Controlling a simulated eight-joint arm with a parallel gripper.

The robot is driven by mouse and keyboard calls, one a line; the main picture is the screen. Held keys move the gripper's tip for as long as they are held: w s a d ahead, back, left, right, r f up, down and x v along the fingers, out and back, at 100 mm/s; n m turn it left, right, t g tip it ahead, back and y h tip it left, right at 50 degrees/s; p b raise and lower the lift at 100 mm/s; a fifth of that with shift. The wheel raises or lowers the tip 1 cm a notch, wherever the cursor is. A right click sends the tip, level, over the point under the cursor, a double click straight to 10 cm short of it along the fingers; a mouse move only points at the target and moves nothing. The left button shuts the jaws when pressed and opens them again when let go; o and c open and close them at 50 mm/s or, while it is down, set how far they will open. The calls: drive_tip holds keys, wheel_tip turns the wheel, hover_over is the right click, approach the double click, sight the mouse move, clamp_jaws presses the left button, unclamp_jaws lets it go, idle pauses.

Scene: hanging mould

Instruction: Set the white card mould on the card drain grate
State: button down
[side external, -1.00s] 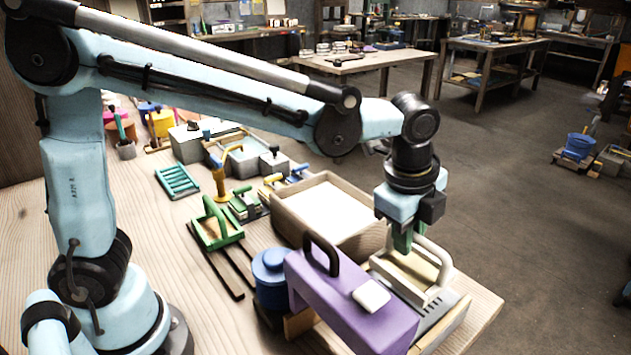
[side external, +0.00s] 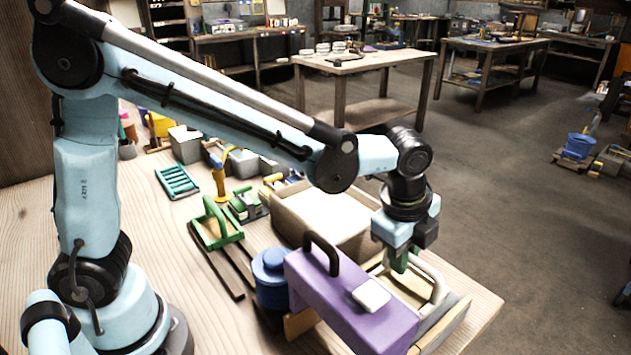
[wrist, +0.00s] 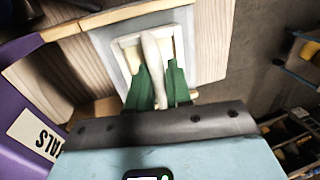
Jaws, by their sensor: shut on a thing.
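The white card mould (side external: 437,284) is a cream frame with an arched handle. It is low over the grey card drain grate (side external: 452,316) at the table's right end. The purple case hides much of both, so I cannot tell whether they touch. My gripper (side external: 400,264) points down with its green fingers at the mould's handle. In the wrist view my gripper (wrist: 160,92) is shut on the pale handle, one finger on each side. The mould's frame (wrist: 128,42) shows around it, over a light grey surface.
A purple case (side external: 345,300) with a black handle and white label stands just in front of the grate. A blue canister (side external: 270,280) is left of it. A wooden tray (side external: 290,215) with a white fill lies behind. The table edge is close on the right.

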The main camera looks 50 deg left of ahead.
drive_tip(key=shift+f, duration=0.35)
idle(0.5)
drive_tip(key=c, duration=1)
unclamp_jaws()
drive_tip(key=shift+o, duration=0.2)
wheel_tip(320, 180, up, 11)
drive_tip(key=s, duration=0.2)
drive_tip(key=s+a+f+n+t, duration=0.2)
drive_tip(key=s+a+f+n, duration=0.1)
drive_tip(key=a+n, duration=0.5)
drive_tip(key=s+a+f+n+t, duration=0.3)
drive_tip(key=s+a+n, duration=0.2)
drive_tip(key=a+n, duration=0.3)
drive_tip(key=shift+a+n, duration=0.3)
drive_tip(key=shift+n, duration=0.7)
